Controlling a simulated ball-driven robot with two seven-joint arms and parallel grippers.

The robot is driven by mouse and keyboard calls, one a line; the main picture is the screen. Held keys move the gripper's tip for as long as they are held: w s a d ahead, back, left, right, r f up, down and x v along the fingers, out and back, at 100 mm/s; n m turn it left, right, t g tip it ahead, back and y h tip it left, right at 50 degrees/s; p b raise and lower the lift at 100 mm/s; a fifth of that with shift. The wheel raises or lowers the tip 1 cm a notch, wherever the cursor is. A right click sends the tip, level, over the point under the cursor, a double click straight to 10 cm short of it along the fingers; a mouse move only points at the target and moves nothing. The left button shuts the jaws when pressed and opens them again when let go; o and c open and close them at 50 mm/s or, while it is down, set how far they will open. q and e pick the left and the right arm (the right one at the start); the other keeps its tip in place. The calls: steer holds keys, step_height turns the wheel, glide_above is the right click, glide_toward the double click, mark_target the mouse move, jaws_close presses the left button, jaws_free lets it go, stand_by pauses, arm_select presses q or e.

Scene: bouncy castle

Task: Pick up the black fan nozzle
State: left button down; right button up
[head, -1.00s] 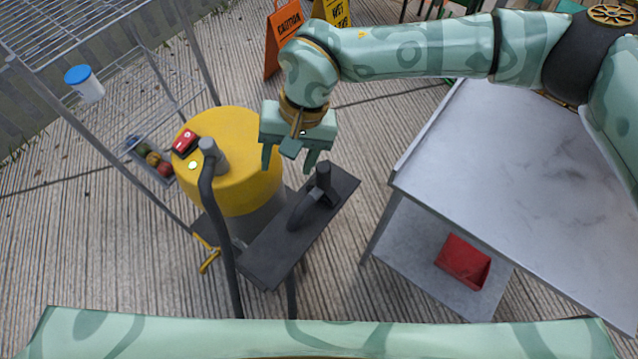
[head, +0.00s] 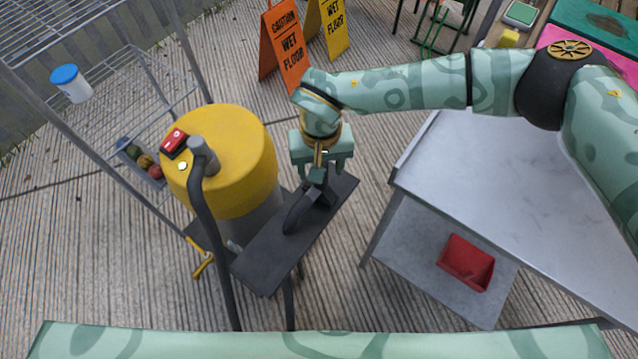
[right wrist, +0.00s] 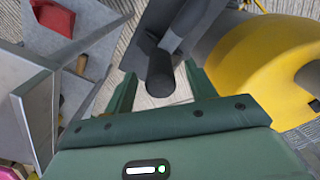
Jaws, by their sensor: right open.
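The black fan nozzle (head: 297,216) lies on a narrow dark board (head: 262,262) beside a yellow-topped vacuum. Its round tube end points up under my right gripper (head: 320,178). In the right wrist view the nozzle's tube end (right wrist: 160,72) sits between the two fingers of my right gripper (right wrist: 160,82), with gaps on both sides. The gripper is open and holds nothing. In the head view it partly hides the tube end. My left gripper is not in view.
The yellow vacuum (head: 240,150) with a dark hose (head: 208,225) stands close left of the board. A grey table (head: 500,190) with a red bin (head: 466,262) below is at the right. A wire rack (head: 130,75) and wet floor signs (head: 284,50) stand behind.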

mark_target(314, 188)
step_height(314, 188, down, 4)
steer(key=shift+w+r+b, duration=0.15)
steer(key=shift+r+b, duration=0.05)
steer(key=shift+b, duration=0.2)
steer(key=shift+r, duration=0.15)
steer(key=shift+c, duration=0.4)
steer(key=c, duration=0.9)
steer(key=shift+c, duration=0.2)
steer(key=shift+r, duration=0.1)
